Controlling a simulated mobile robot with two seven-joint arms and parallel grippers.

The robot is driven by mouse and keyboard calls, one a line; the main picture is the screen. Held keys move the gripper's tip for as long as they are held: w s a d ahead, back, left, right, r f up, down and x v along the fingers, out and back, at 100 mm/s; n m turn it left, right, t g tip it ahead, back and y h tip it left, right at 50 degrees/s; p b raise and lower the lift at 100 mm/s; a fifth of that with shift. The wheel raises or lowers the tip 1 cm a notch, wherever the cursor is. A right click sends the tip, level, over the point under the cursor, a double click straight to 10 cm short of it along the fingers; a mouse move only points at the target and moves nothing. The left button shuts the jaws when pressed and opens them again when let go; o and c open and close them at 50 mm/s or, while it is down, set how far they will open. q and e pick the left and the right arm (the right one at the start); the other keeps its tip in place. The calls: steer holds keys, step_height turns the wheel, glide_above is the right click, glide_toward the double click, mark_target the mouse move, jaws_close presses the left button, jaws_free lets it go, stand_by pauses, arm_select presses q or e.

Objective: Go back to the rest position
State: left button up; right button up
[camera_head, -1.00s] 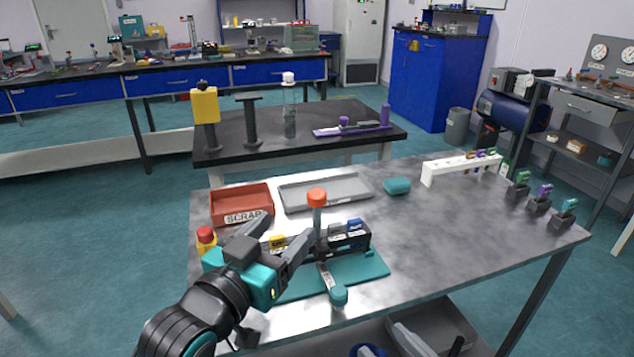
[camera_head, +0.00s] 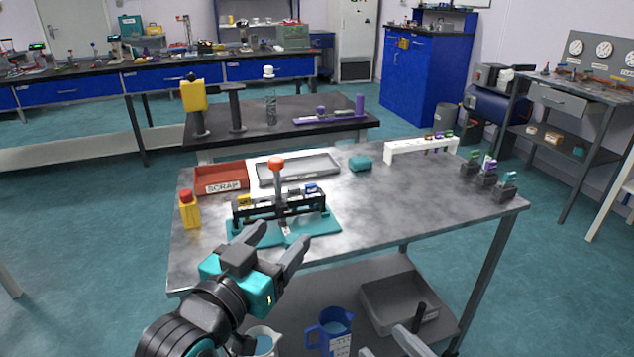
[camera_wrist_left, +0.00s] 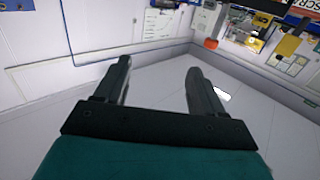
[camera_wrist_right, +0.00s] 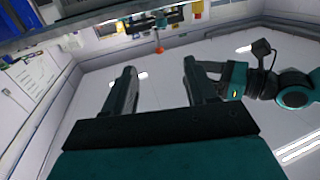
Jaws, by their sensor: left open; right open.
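My left gripper (camera_head: 280,238) is open and empty in the head view, in front of the teal mat (camera_head: 318,222) near the table's front edge. In the left wrist view, its two fingers (camera_wrist_left: 158,66) are apart with nothing between them. My right gripper shows only partly at the bottom of the head view. In the right wrist view, its fingers (camera_wrist_right: 158,66) are spread and empty, and part of my other arm appears at the right.
The metal table (camera_head: 400,200) carries a black rack (camera_head: 310,203) with an orange-topped tool, a red scrap tray (camera_head: 220,178), a grey tray (camera_head: 300,168), a yellow bottle (camera_head: 189,212) and a white rack (camera_head: 420,149). A blue jug (camera_head: 328,335) and grey bin (camera_head: 400,300) sit below.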

arm_select(q)
steer(key=s+a+f+n+g+y+p, duration=0.1)
steer(key=s+a+f+y, duration=0.1)
steer(key=s+a+f, duration=0.2)
steer(key=s+a+f+g+y+p, duration=0.2)
steer(key=s+a+f, duration=0.2)
steer(key=f, duration=0.6)
steer(key=s+a+f+n+g+y+p, duration=0.1)
steer(key=s+a+f+g+p, duration=0.1)
steer(key=s+a+f, duration=0.2)
step_height(320, 180, down, 4)
steer(key=s, duration=0.3)
steer(key=shift+n+y, duration=0.3)
steer(key=shift+y, duration=0.1)
arm_select(e)
steer(key=s+d+f+m+g+h, duration=0.4)
steer(key=d+f+h, duration=0.3)
steer(key=f, duration=0.3)
steer(key=shift+f+h, duration=0.3)
steer(key=shift+f, duration=0.1)
